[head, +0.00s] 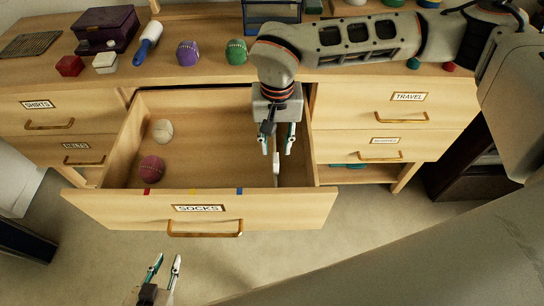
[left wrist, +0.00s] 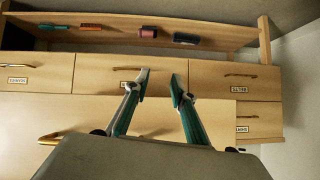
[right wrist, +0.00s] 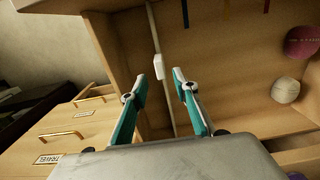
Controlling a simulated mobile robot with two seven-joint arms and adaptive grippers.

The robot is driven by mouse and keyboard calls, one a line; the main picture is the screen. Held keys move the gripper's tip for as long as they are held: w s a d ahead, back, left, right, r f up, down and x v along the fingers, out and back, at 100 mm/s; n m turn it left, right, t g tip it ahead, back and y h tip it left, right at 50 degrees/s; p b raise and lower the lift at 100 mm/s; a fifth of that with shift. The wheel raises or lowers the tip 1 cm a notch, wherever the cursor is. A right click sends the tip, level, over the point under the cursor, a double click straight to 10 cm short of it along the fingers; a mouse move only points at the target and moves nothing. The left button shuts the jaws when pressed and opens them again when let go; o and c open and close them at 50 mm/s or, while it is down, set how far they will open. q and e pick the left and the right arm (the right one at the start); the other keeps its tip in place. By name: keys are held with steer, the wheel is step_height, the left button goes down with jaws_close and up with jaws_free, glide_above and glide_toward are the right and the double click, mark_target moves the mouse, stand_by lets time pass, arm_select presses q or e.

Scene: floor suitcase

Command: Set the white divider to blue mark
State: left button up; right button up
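The white divider (head: 276,168) stands in the open drawer labelled SOCKS, near its right wall. In the right wrist view the divider is a thin strip with a white block (right wrist: 158,66) on it. The blue mark (head: 239,191) is on the drawer's front edge, left of the divider. My right gripper (head: 278,148) is open over the drawer, just behind the divider. In the right wrist view the strip runs between its fingers (right wrist: 157,82), with no visible contact. My left gripper (head: 165,262) is open and empty in front of the drawer, also seen in the left wrist view (left wrist: 160,75).
The drawer front (head: 130,208) also carries a red mark (head: 146,191) and a yellow mark (head: 192,191). A white ball (head: 162,131) and a dark red ball (head: 152,168) lie in the drawer's left part. Several objects stand on the top; my right arm reaches across it.

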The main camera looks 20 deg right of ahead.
mark_target(275, 158)
step_height(275, 158, down, 6)
steer(key=shift+f, duration=0.1)
stand_by(0.4)
steer(key=shift+a, duration=0.1)
jaws_close()
